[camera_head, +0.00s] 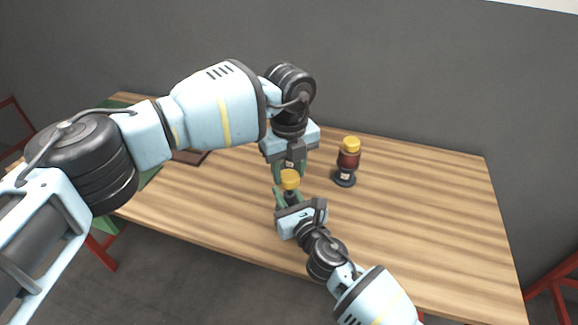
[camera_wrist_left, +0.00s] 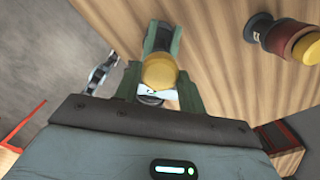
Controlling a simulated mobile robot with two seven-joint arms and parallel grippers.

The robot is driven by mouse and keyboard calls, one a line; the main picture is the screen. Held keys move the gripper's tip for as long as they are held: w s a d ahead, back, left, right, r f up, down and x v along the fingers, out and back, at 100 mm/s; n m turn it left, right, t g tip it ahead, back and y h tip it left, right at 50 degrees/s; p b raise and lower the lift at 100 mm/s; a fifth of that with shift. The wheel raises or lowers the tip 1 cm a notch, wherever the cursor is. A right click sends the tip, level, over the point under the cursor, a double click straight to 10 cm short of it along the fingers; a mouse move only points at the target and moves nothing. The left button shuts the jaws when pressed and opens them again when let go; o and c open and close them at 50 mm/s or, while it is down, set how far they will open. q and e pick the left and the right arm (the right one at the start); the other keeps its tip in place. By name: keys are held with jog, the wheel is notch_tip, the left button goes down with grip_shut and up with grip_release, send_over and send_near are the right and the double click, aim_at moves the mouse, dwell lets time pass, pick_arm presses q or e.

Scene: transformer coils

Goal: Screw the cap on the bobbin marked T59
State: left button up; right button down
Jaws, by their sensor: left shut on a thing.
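My left gripper (camera_head: 290,177) points down over the table, shut on a yellow cap (camera_head: 290,180) at its fingertips. The cap (camera_wrist_left: 160,72) also shows between the green fingers in the left wrist view. My right gripper (camera_head: 289,200) reaches up from below, close under the cap. A dark piece shows between its fingers; whether they grip it is unclear. A dark part with a white patch shows between the left fingers; what it belongs to is unclear. A red-brown bobbin (camera_head: 348,160) with a yellow cap stands upright to the right. No marking is readable.
The wooden table (camera_head: 430,215) is clear on the right. A brown object (camera_head: 190,157) lies at the back left, partly behind my left arm. A grey wall stands behind the table. My two grippers are very close together.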

aim_at(289, 196)
pick_arm(q)
jog(key=shift+f, duration=0.9)
jog(key=shift+f, duration=0.6)
dwell(0.4)
